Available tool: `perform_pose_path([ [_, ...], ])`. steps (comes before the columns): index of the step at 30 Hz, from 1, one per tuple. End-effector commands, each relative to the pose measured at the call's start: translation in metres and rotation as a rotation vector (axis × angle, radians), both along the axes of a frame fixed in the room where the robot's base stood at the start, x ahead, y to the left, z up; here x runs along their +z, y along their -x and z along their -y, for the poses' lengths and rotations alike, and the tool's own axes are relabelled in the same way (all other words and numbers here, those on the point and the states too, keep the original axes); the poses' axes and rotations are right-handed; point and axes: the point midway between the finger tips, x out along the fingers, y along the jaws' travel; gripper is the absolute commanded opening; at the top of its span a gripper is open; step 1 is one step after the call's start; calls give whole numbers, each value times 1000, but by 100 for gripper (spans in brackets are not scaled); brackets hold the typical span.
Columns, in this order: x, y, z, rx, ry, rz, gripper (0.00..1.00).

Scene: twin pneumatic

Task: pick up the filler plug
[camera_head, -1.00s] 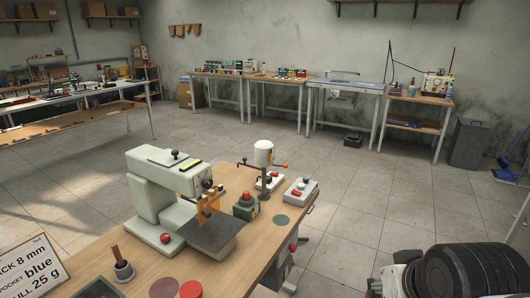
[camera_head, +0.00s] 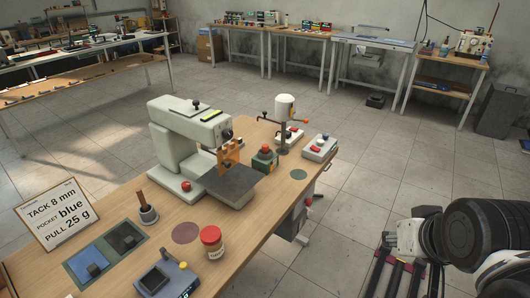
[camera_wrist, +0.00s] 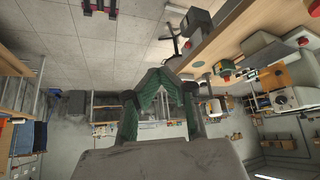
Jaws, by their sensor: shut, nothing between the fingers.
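A white bench machine (camera_head: 178,140) stands on the wooden workbench, with a small dark knob (camera_head: 195,104) upright on its top. This knob may be the filler plug, but I cannot tell for sure. The machine also shows at the right of the wrist view (camera_wrist: 283,97), where I cannot make out the plug. My gripper (camera_wrist: 158,74) shows in the wrist view, its green-padded fingers meeting at the tips with nothing held. It is apart from the machine and off to the side of the workbench.
The workbench (camera_head: 262,222) holds a red-lidded jar (camera_head: 212,242), a scale (camera_head: 160,276), a wooden-handled tool (camera_head: 146,208), a sign (camera_head: 57,213), a red-buttoned box (camera_head: 264,158) and a white dispenser (camera_head: 285,108). Open tiled floor (camera_head: 385,170) lies to the right of it.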

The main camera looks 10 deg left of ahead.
Motion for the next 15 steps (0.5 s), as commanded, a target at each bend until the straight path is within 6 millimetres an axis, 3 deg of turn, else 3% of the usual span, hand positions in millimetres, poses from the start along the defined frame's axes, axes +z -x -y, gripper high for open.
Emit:
perform_pose_path([
  [3,0,0,0,0,0,0,1],
  [12,0,0,0,0,0,0,41],
  [15,0,0,0,0,0,0,43],
])
